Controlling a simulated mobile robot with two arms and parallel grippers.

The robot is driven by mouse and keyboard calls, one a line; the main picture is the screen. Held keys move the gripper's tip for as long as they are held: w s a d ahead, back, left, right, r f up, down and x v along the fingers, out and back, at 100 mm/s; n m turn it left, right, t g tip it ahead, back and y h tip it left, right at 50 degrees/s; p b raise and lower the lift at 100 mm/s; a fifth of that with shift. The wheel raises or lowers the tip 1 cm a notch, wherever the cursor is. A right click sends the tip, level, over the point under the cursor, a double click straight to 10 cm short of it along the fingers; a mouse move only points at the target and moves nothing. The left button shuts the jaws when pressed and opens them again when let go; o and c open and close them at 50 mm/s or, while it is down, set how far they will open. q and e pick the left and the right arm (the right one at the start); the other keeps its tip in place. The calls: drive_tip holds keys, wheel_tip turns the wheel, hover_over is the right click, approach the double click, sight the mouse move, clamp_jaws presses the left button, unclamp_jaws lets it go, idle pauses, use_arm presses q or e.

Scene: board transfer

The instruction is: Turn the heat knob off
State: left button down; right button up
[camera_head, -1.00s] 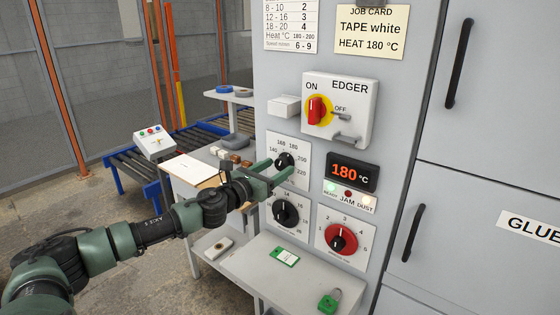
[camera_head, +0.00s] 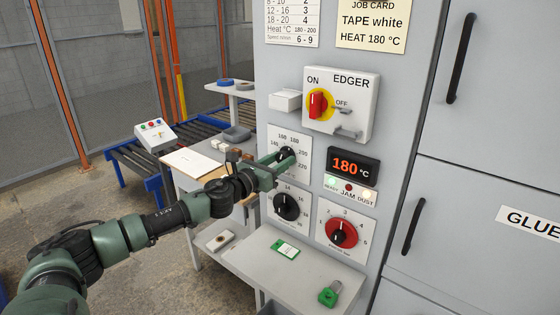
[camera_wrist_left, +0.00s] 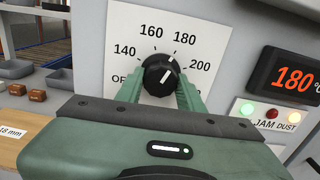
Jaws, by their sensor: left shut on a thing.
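The heat knob (camera_wrist_left: 160,76) is a black dial on a white plate marked OFF, 140, 160, 180, 200. In the left wrist view its white pointer line aims up and right, near 180. My left gripper (camera_wrist_left: 160,90) has one green finger on each side of the knob and is shut on it. The red display (camera_head: 346,167) above the lamps reads 180 °C. My right gripper is not in view.
Below are a black dial (camera_head: 286,206) and a red dial (camera_head: 341,233). Above is the EDGER panel (camera_head: 352,93) with its red switch at ON. A shelf (camera_head: 270,262) under the dials holds a green tag and a green padlock. A side table with small blocks stands left.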

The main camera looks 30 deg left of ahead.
use_arm(q)
drive_tip(key=shift+n, duration=0.3)
drive_tip(key=n, duration=0.2)
drive_tip(key=shift+n+p, duration=0.35)
drive_tip(key=shift+n, duration=0.05)
drive_tip(key=n+p, duration=0.1)
drive_tip(key=n, duration=0.3)
drive_tip(key=shift+d+r+n, duration=0.1)
drive_tip(key=shift+n, duration=0.2)
drive_tip(key=n+p, duration=0.1)
drive_tip(key=n, duration=0.2)
drive_tip(key=shift+n, duration=0.3)
drive_tip(key=n+p, duration=0.1)
drive_tip(key=n, duration=0.3)
drive_tip(key=shift+r+n+p, duration=0.1)
drive_tip(key=shift+n+p, duration=0.2)
drive_tip(key=shift+p, duration=0.05)
drive_tip(key=n+p, duration=0.2)
drive_tip(key=n, duration=0.3)
drive_tip(key=shift+r, duration=0.1)
drive_tip(key=n+p, duration=0.2)
drive_tip(key=n, duration=0.2)
drive_tip(key=shift+n, duration=0.9)
